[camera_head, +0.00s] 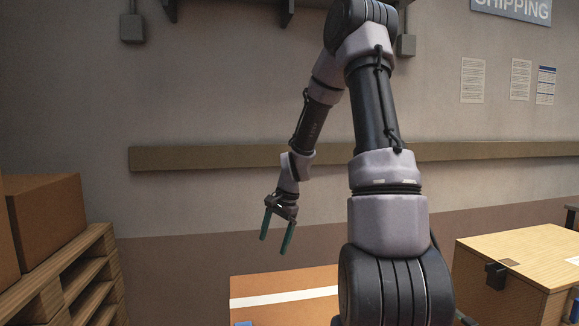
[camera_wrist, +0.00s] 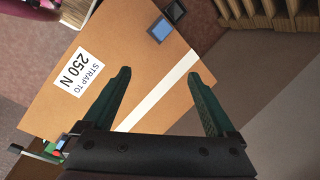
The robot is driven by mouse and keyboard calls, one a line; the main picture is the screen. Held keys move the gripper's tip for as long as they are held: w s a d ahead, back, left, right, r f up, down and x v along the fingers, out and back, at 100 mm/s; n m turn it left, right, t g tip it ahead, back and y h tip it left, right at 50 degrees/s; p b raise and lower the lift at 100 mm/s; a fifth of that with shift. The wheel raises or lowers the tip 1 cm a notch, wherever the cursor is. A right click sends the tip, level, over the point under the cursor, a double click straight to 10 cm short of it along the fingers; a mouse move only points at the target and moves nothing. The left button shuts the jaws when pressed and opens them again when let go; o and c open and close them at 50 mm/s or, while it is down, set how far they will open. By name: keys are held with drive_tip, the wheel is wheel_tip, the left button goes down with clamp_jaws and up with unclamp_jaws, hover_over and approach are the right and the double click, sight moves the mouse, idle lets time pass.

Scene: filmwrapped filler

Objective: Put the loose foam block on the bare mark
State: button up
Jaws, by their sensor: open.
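My gripper (camera_head: 275,245) is open and empty above a cardboard box (camera_head: 285,282). Its two green fingers are spread apart in the wrist view (camera_wrist: 161,76). In that view the cardboard box (camera_wrist: 120,45) has a small blue square piece (camera_wrist: 159,31) near its far corner, beyond my fingertips. A small dark square block (camera_wrist: 175,11) is close beside it at the corner. I cannot tell for sure which of these is the loose foam block or whether one is the bare mark.
The box has a white stripe (camera_head: 285,297) and a "STRAP TO 250 N" label (camera_wrist: 75,71). Stacked pallets (camera_head: 95,275) with a carton (camera_head: 48,215) stand at left. A wooden case (camera_head: 530,260) with a brown square (camera_head: 509,261) on top stands at right.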

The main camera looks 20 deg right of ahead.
drive_tip(key=s+a+r+n+t+h, duration=0.1)
drive_tip(key=s+r+n, duration=0.1)
drive_tip(key=s+r, duration=0.5)
drive_tip(key=s+a+r+n+t+h, duration=0.1)
drive_tip(key=s+a+r+n+t, duration=0.15)
drive_tip(key=r, duration=0.75)
drive_tip(key=s+r+n+t+y, duration=0.1)
drive_tip(key=s+r+n+t, duration=0.1)
drive_tip(key=s+r, duration=0.6)
drive_tip(key=s+n, duration=0.1)
drive_tip(key=s, duration=0.2)
drive_tip(key=shift+s+a+r, duration=0.2)
drive_tip(key=shift+s+a, duration=0.2)
drive_tip(key=shift+n, duration=0.25)
